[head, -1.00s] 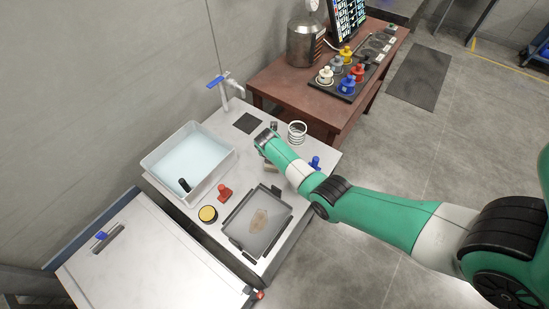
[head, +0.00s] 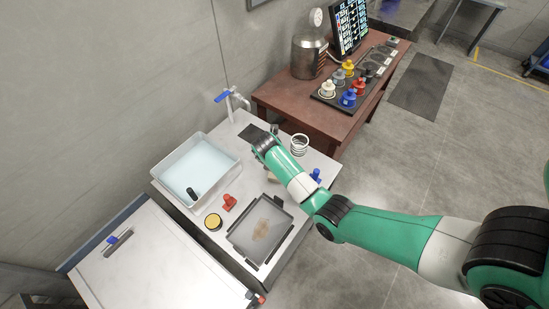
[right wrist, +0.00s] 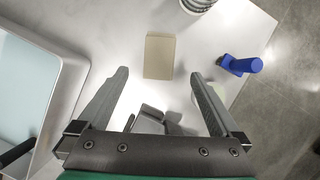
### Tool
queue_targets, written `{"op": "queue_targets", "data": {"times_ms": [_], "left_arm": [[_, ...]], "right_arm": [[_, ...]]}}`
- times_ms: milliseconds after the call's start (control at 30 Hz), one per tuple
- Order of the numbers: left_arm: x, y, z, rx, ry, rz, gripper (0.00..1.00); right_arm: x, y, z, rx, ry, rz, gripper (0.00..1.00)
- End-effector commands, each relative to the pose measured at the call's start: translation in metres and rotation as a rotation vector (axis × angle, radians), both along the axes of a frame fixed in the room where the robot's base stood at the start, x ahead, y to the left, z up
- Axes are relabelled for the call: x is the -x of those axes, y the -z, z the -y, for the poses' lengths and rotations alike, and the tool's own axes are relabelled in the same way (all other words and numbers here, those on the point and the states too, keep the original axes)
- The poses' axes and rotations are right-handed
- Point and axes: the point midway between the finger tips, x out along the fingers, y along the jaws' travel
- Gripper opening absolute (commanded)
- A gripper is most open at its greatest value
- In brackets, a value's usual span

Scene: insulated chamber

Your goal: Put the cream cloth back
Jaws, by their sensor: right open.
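The cream cloth (right wrist: 160,56) is a flat beige rectangle on the pale worktop in the right wrist view. It lies just beyond the fingertips, roughly centred between them. My right gripper (right wrist: 158,76) is open, with nothing held between its fingers. A grey object (right wrist: 150,118) shows below, between the fingers and nearer the palm; I cannot tell what it is. My left gripper is not in view.
A white basin of water (head: 196,168) stands left of the arm. A tap (head: 231,103) stands behind.

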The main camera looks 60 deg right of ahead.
Motion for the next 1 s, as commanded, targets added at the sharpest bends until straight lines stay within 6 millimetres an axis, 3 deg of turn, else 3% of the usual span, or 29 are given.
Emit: {"op": "queue_targets", "data": {"times_ms": [133, 533, 667, 767, 867, 900, 967, 1000], "left_arm": [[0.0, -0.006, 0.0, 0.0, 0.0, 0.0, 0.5], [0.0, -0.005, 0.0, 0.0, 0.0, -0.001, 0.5], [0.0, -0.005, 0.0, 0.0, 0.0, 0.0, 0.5], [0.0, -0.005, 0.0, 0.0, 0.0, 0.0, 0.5], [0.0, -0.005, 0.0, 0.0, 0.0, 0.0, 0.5], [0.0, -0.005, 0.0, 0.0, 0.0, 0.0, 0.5], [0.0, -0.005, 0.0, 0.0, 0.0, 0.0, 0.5], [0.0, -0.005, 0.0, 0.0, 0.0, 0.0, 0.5]], "right_arm": [[0.002, -0.015, -0.006, 0.0, -0.001, -0.001, 1.0], [0.001, -0.017, -0.006, 0.006, -0.001, 0.002, 1.0], [-0.019, -0.045, 0.014, 0.139, -0.036, 0.073, 1.0], [-0.051, -0.112, 0.046, 0.409, -0.108, 0.193, 1.0], [-0.079, -0.219, 0.067, 0.785, -0.198, 0.314, 1.0], [-0.084, -0.267, 0.067, 0.946, -0.232, 0.349, 1.0], [-0.086, -0.338, 0.058, 1.189, -0.274, 0.381, 1.0], [-0.083, -0.384, 0.045, 1.351, -0.298, 0.389, 1.0]]}}
